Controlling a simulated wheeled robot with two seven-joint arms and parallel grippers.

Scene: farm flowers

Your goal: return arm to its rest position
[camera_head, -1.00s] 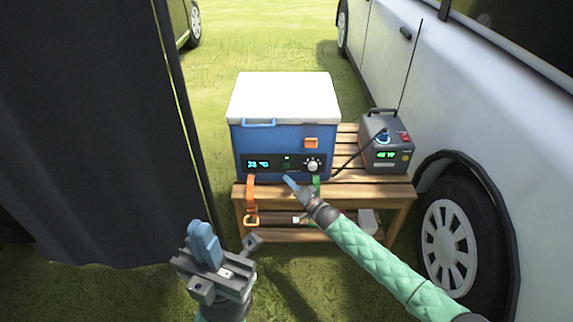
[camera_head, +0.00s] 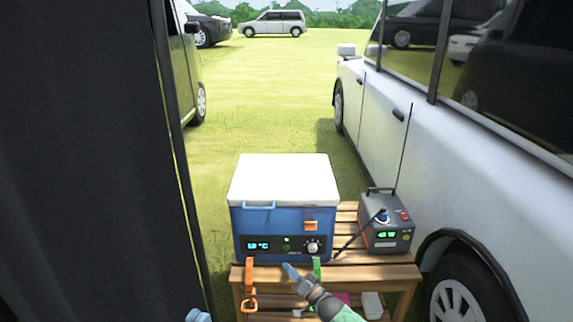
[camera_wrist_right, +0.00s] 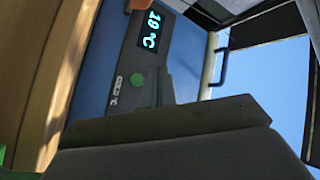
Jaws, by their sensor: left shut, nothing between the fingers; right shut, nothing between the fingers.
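My right gripper (camera_head: 291,271) shows its blue fingertips, shut and empty, in front of the lower edge of the blue cooler (camera_head: 268,220). Its green-sleeved arm comes in from the bottom edge. I cannot tell whether it touches the cooler. My left gripper (camera_head: 198,315) barely shows at the bottom edge, left of the bench; its blue fingertips are together and empty. The rest of the left arm is out of view. In the right wrist view the cooler's lit temperature display (camera_wrist_right: 152,30) is close and turned on its side.
The cooler, with a white lid (camera_head: 283,178), stands on a slatted wooden bench (camera_head: 378,270). A grey power box (camera_head: 386,222) stands right of it. A white car (camera_head: 440,170) is close on the right, a dark curtain (camera_head: 80,160) on the left. Open grass lies behind.

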